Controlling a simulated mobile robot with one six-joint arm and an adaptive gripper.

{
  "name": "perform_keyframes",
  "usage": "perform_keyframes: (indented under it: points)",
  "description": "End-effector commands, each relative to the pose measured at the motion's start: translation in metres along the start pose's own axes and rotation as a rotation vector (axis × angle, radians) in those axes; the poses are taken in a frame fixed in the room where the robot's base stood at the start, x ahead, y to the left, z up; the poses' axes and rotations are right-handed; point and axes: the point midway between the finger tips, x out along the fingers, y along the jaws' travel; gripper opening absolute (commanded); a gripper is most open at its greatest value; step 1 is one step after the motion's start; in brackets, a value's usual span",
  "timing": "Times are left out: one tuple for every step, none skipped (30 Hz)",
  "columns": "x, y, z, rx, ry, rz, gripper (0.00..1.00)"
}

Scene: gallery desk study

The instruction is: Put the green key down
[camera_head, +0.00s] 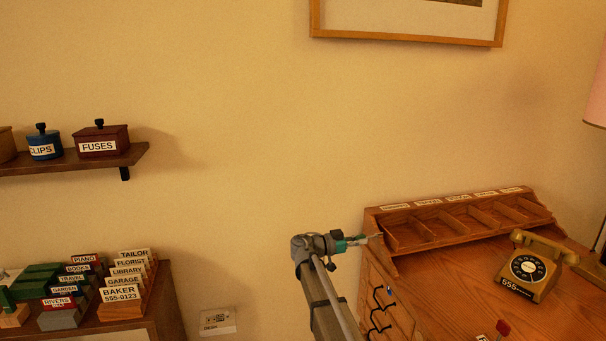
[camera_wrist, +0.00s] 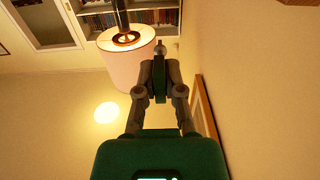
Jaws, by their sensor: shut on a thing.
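My gripper (camera_head: 360,240) is raised in the air at the left end of the wooden desk organizer (camera_head: 413,249), with its fingers pointing right. In the wrist view my gripper (camera_wrist: 159,66) is shut on the green key (camera_wrist: 159,84), which stands between the two fingertips. Part of the key is hidden by the fingers. In the head view the key is too small to make out clearly from the gripper. I cannot tell whether the gripper or key touches the organizer.
The organizer has several labelled compartments and sits at the back of the wooden desk (camera_head: 450,285). A brass rotary telephone (camera_head: 533,268) stands at the right. A pink lamp (camera_head: 597,95) is at the far right. A card rack (camera_head: 125,310) and a wall shelf (camera_head: 75,162) with boxes are at left.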

Motion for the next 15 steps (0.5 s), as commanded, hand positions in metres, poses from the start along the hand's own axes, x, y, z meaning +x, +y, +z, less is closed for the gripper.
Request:
perform_keyframes:
  points:
    - [-0.001, 0.000, -0.015, 0.000, 0.000, -0.001, 0.00]
    - [-0.001, 0.000, -0.019, 0.000, 0.000, -0.001, 0.00]
    - [-0.001, 0.000, -0.024, 0.000, 0.000, -0.001, 0.00]
    - [-0.001, 0.000, -0.028, 0.000, 0.000, -0.001, 0.00]
    - [-0.001, 0.000, -0.032, 0.000, 0.000, -0.001, 0.00]
    - [-0.001, 0.000, -0.038, 0.000, 0.000, -0.001, 0.00]
    - [-0.001, 0.000, -0.042, 0.000, 0.000, -0.001, 0.00]
    - [-0.001, 0.000, -0.046, 0.000, 0.000, -0.001, 0.00]
    - [-0.001, 0.000, -0.051, 0.000, 0.000, -0.001, 0.00]
    - [-0.001, 0.000, -0.056, 0.000, 0.000, -0.001, 0.00]
    - [-0.001, 0.000, -0.060, 0.000, 0.000, -0.001, 0.00]
    - [-0.001, 0.000, -0.065, 0.000, 0.000, -0.001, 0.00]
    - [-0.001, 0.000, -0.069, 0.000, 0.000, -0.001, 0.00]
    - [-0.001, 0.000, -0.073, 0.000, 0.000, -0.001, 0.00]
    - [-0.001, 0.000, -0.079, 0.000, 0.000, -0.001, 0.00]
